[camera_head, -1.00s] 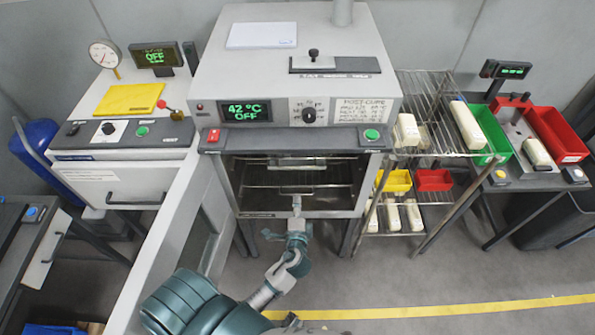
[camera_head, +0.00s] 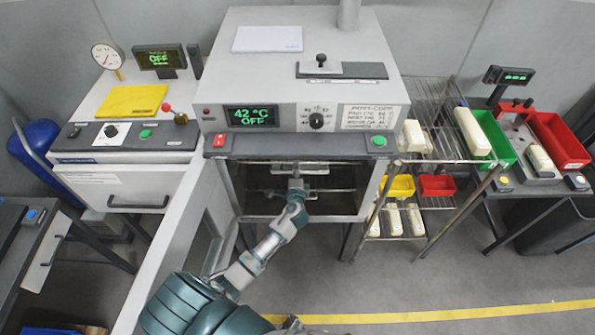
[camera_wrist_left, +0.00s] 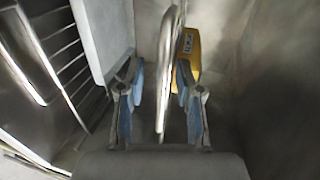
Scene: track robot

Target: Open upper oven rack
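The oven (camera_head: 300,95) stands in the middle of the head view with its door (camera_head: 165,240) swung open to the left. Inside, the upper rack (camera_head: 335,190) shows as thin metal wires across the opening. My left gripper (camera_head: 297,184) is at the opening, in front of the rack's middle, and hides part of it. In the left wrist view, the left gripper (camera_wrist_left: 160,105) is open, with a shiny metal bar (camera_wrist_left: 162,85) between its fingers and a gap on both sides. Whether this bar belongs to the upper rack is not clear. My right gripper is not seen.
A wire shelf (camera_head: 435,150) with pale blocks and a yellow and a red bin stands right of the oven. A yellow piece (camera_wrist_left: 189,55) with a label lies beyond the fingers in the left wrist view. The floor (camera_head: 430,280) at front right is clear.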

